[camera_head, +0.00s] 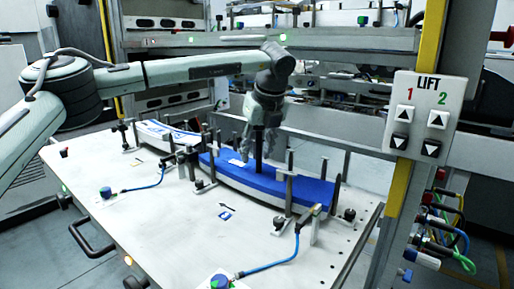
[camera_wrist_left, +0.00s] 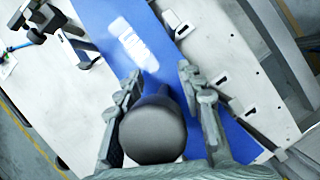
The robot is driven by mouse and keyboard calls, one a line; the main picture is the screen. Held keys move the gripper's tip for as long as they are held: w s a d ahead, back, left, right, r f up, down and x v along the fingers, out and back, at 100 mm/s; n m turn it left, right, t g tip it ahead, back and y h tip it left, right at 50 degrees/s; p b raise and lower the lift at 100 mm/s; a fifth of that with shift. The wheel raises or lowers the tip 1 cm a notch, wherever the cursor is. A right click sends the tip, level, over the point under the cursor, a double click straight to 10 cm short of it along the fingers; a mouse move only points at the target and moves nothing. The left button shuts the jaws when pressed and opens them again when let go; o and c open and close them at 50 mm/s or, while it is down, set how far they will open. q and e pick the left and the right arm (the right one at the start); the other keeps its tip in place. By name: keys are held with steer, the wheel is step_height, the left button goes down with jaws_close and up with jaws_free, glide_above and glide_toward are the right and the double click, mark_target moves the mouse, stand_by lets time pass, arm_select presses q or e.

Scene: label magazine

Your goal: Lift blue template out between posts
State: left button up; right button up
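The blue template (camera_head: 236,175) is a long, slightly curved board lying on the white table between upright posts (camera_head: 289,190). A dark upright handle (camera_head: 258,148) rises from its middle. In the left wrist view the blue template (camera_wrist_left: 98,22) runs below the gripper, with a pale label on it, and the handle's round dark top (camera_wrist_left: 153,132) is close to the camera. My left gripper (camera_head: 258,138) is above the template, pointing down, its fingers (camera_wrist_left: 163,100) spread on both sides of the handle. A gap shows on the right side. My right gripper is out of view.
A white and blue template (camera_head: 168,135) lies farther left between its own posts. Blue-hosed fittings (camera_head: 107,192) stand on the table (camera_head: 165,225). A yellow-edged column with a LIFT button panel (camera_head: 420,115) stands at right. The table's front is largely clear.

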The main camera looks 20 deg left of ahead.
mark_target(257, 138)
arm_select(q)
jaws_close()
steer(key=shift+r, duration=0.15)
stand_by(0.4)
steer(key=shift+r+p, duration=0.7)
steer(key=shift+r, duration=0.75)
steer(key=shift+r+p, duration=1.65)
steer(key=shift+r, duration=3.35)
